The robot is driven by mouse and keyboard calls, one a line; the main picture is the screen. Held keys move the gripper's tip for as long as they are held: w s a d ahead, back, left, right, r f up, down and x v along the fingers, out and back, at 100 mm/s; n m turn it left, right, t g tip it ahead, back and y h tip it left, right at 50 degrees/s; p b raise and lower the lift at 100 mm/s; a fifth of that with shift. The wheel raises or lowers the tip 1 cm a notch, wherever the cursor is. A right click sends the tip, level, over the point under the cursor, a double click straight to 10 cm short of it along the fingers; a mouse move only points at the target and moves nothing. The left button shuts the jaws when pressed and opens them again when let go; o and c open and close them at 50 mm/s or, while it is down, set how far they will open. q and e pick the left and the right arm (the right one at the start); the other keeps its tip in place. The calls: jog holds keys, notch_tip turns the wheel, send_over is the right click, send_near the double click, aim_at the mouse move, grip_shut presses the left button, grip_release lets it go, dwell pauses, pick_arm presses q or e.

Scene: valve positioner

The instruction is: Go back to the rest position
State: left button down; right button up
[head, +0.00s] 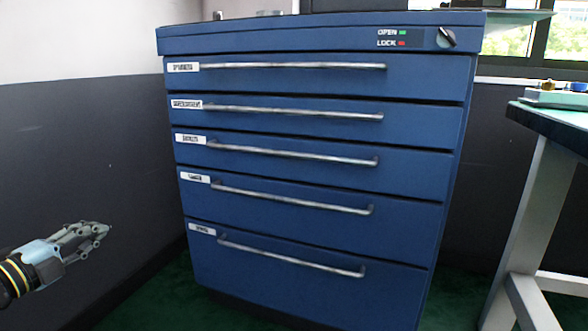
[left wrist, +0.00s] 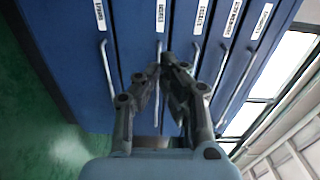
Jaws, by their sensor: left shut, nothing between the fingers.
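My left gripper (head: 104,229) is at the lower left of the head view, its fingers together and empty. It stands to the left of a blue drawer cabinet (head: 318,170), apart from it in the head view. In the left wrist view the closed fingertips (left wrist: 170,64) show in front of the cabinet's drawer fronts (left wrist: 135,30), which appear turned sideways. My right gripper is in neither view.
The cabinet has several shut drawers with long metal handles (head: 292,66) and a lock knob (head: 446,37) at upper right. A table (head: 545,120) with small items stands at the right. Green floor (head: 165,303) shows between my left gripper and the cabinet.

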pick_arm(q)
jog(key=s+d+f+n+g+y+p, duration=0.2)
jog(key=s+f+n+g+p, duration=0.3)
jog(key=s, duration=1.5)
jog(key=s+d+f+n+g+y+p, duration=0.2)
jog(key=s+f+n+p, duration=0.7)
jog(key=s, duration=1.2)
jog(key=s+d+f+n+g+y+p, duration=0.3)
jog(key=s+d+f+n+g+p, duration=0.3)
jog(key=s, duration=1.5)
notch_tip(320, 180, down, 2)
jog(key=n+g+p, duration=0.1)
jog(key=g+p, duration=0.2)
jog(key=shift+n+g, duration=0.3)
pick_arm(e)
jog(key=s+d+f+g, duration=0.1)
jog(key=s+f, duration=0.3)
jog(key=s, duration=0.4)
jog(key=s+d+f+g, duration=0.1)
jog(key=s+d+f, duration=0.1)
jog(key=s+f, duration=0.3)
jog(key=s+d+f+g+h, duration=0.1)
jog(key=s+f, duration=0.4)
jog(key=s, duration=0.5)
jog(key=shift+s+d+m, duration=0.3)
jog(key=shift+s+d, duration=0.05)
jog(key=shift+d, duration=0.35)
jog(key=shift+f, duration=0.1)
